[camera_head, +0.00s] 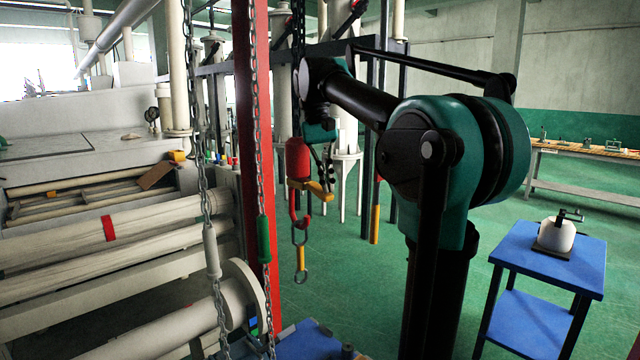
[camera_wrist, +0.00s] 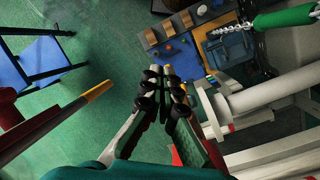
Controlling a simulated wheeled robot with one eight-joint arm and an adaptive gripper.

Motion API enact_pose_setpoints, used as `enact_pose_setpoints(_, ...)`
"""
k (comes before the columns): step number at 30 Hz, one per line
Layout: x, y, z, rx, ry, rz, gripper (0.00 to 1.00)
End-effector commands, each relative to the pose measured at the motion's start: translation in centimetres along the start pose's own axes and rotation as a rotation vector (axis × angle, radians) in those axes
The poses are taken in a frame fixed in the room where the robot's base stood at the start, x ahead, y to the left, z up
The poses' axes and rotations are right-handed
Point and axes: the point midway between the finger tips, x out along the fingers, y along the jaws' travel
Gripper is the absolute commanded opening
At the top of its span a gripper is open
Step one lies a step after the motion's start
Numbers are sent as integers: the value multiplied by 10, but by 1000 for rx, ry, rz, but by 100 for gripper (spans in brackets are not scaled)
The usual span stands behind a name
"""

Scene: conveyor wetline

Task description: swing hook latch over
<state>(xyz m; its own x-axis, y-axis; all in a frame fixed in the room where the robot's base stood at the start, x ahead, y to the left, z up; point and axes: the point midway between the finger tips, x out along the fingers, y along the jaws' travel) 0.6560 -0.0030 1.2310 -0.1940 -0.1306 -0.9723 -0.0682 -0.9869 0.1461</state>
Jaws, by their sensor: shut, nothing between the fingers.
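A red hook block (camera_head: 298,158) hangs on a dark chain in the head view. Its red hook (camera_head: 299,214) points down, with a yellow latch piece (camera_head: 311,187) at its upper part. A short chain with a yellow link piece (camera_head: 301,258) hangs below the hook. My gripper (camera_head: 328,186) points down just right of the block, close to the yellow latch; whether they touch cannot be told. In the wrist view my gripper (camera_wrist: 166,85) has its dark fingertips together and nothing between them. I cannot make out the hook or latch in the wrist view.
A red post (camera_head: 258,150) and a chain with a green sleeve (camera_head: 264,239) stand left of the hook. Rollers (camera_head: 120,225) fill the left side. A blue side table (camera_head: 535,253) stands right. Green floor lies open behind.

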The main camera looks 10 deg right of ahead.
Motion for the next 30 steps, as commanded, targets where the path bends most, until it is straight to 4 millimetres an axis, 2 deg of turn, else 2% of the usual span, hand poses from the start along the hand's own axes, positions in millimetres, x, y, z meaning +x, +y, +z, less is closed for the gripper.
enact_pose_setpoints(12,9,0,0,0,0,0,0)
enact_pose_setpoints(22,10,0,0,0,0,0,0)
enact_pose_setpoints(30,-9,0,0,0,0,0,0)
